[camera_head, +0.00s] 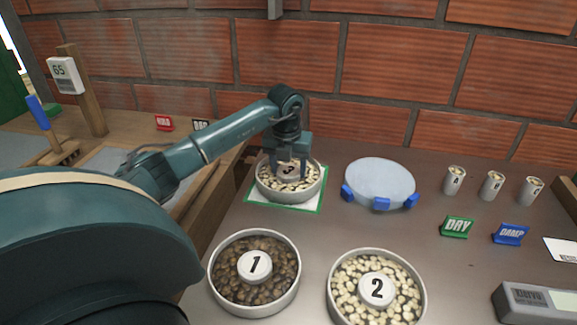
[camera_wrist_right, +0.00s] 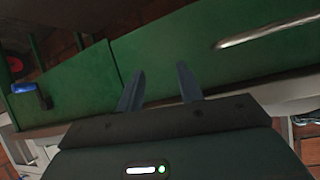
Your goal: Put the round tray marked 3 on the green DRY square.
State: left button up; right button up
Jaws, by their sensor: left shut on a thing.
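The round tray marked 3 (camera_head: 303,184) is a metal dish of pale beans with a numbered central knob. It sits over a white square with a green border (camera_head: 314,208), at the back of the table. The tray covers most of the square, and no lettering on it is readable. I cannot tell whether the tray's underside touches it. My left gripper (camera_head: 290,166) points down from above and is shut on the tray's knob. My right gripper (camera_wrist_right: 160,86) shows in the right wrist view, its fingers apart with nothing between them.
Tray 1 (camera_head: 228,281) with dark beans and tray 2 (camera_head: 345,297) with pale beans stand in front. A round pale plate with blue feet (camera_head: 380,180) is to the right. Beyond are a green DRY sign (camera_head: 457,227), a blue DAMP sign (camera_head: 510,234) and small cups (camera_head: 492,186).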

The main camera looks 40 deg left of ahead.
aim_at(287, 175)
pick_arm(q)
jog(key=shift+f, duration=0.1)
jog(key=o, duration=1.2)
jog(key=shift+r, duration=0.3)
notch_tip(287, 175, up, 12)
jog(key=s, duration=0.1)
jog(key=shift+s+d+f, duration=0.2)
jog(key=shift+s+d, duration=0.1)
jog(key=shift+d, duration=0.15)
